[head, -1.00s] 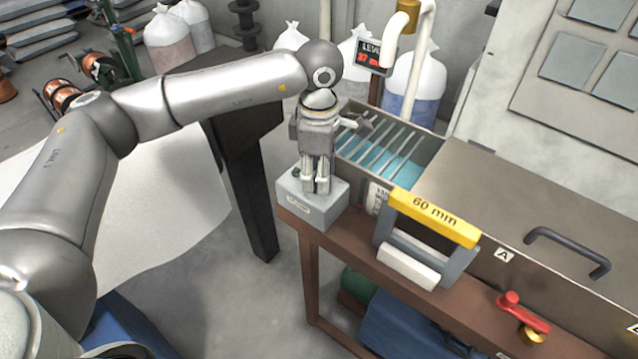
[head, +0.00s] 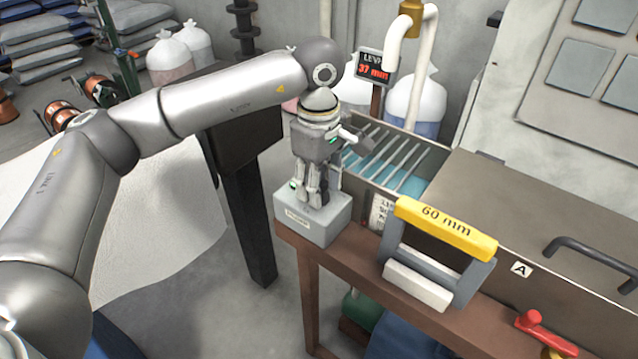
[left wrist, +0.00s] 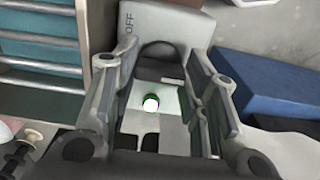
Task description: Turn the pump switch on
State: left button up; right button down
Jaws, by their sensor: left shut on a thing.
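The pump switch is a small grey box (head: 313,222) with a pale front label, standing on the left corner of the brown bench. My left gripper (head: 318,200) points down onto its top and is shut on the switch's handle, which its fingers mostly hide. In the left wrist view, the fingers (left wrist: 160,112) stand on both sides of a dark part of the switch (left wrist: 160,65). The word OFF is readable on the box (left wrist: 150,22). A small green lamp (left wrist: 151,104) on the box looks lit. My right gripper is out of view.
Beside the switch is a metal tank (head: 440,150) with bars over blue liquid. A yellow-topped 60 mm gauge frame (head: 445,229) stands close on the right. A red-handled valve (head: 545,328) sits further right. A level display (head: 374,68) reads 37 mm.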

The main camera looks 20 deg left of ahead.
pick_arm(q)
jog(key=shift+w+r, duration=0.15)
jog(key=shift+r, duration=0.1)
jog(key=o, duration=0.9)
jog(key=shift+o, duration=0.5)
jog(key=shift+f, duration=0.15)
notch_tip(320, 180, up, 12)
